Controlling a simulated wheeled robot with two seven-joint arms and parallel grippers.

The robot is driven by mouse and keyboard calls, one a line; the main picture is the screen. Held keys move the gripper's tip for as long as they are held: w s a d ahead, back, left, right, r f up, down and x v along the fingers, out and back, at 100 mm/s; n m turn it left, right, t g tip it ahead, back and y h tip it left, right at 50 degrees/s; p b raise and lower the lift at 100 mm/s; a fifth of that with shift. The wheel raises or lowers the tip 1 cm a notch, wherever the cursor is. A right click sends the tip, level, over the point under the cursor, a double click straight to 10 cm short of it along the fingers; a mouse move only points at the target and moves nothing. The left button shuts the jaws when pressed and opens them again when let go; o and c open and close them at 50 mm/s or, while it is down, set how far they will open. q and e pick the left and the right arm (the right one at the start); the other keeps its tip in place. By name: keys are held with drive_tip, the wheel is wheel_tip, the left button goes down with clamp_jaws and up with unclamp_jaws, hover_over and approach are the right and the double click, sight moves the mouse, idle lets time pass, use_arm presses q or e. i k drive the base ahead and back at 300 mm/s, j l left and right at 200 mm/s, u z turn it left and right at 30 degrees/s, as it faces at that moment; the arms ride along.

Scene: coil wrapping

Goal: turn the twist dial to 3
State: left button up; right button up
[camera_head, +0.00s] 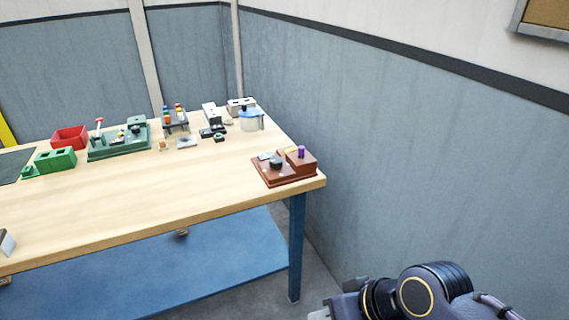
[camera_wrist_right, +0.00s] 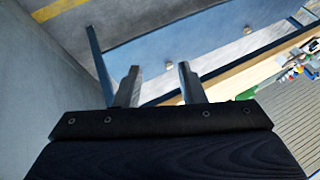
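A red-brown box (camera_head: 285,169) sits on the near right corner of the wooden table. It has a black round knob (camera_head: 277,162) on its lower top and a purple cylinder (camera_head: 301,152) on its raised part. The knob looks like a dial, but no numbers or pointer can be read. A green board (camera_head: 118,143) further back also carries a small black knob-like part. My right gripper (camera_wrist_right: 158,70) is open and empty, its two fingers apart. In the head view my right arm is at the bottom right, well off the table. My left gripper is not in view.
Along the table's back stand a red bin (camera_head: 70,138), a green block (camera_head: 55,160), a rack with coloured tops (camera_head: 176,119) and a light blue cup (camera_head: 250,120). The table's middle (camera_head: 150,200) is clear. A grey-blue wall (camera_head: 400,150) rises on the right.

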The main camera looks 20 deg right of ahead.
sight(275, 162)
drive_tip(key=i+l, duration=0.85)
drive_tip(key=i, duration=0.15)
drive_tip(key=k+z, duration=0.05)
